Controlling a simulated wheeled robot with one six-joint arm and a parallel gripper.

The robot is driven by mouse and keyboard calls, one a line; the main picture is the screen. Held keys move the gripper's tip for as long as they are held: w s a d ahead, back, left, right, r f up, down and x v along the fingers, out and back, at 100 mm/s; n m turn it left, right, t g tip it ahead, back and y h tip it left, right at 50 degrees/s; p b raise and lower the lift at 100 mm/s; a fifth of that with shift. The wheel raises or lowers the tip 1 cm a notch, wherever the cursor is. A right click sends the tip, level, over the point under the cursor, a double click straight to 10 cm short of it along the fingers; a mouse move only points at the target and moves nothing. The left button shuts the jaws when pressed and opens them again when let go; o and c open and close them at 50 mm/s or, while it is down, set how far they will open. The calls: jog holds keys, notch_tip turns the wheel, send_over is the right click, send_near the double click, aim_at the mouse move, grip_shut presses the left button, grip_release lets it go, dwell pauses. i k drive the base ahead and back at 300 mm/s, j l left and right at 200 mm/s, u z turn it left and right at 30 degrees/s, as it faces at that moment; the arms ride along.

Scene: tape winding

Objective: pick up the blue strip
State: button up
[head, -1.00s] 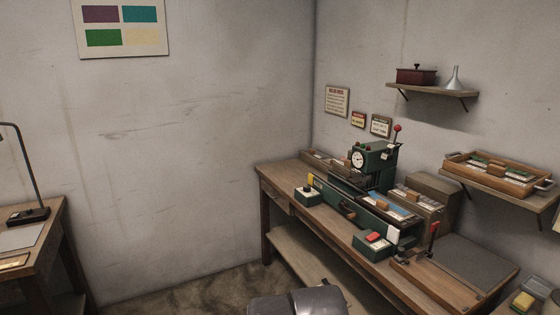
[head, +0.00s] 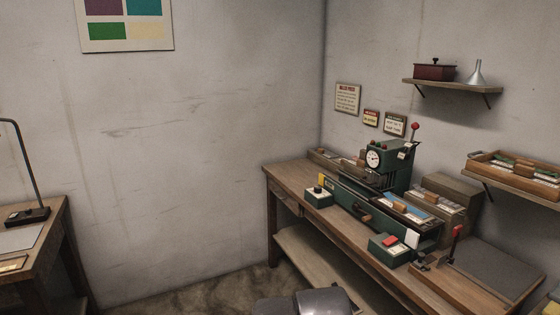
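A blue strip (head: 412,213) shows as a small blue patch on the green machine (head: 350,196) on the wooden workbench (head: 292,175). A brown block lies over or beside part of it, and its full outline is too small to make out. My gripper is not in view. A grey rounded part at the bottom edge looks like part of my own body, well apart from the strip.
A green box with a red button (head: 386,247) and a red-knobbed lever (head: 456,232) stand at the bench's near side. Wall shelves (head: 452,87) hang above on the right. A desk with a lamp (head: 27,216) stands left. Floor between the desk and bench is clear.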

aim_at(418, 216)
jog(key=i+l+z, duration=0.45)
jog(key=i+z, duration=0.15)
jog(key=i, duration=0.15)
jog(key=i+l+z, duration=0.1)
jog(key=i+z, duration=0.2)
jog(key=i, duration=0.05)
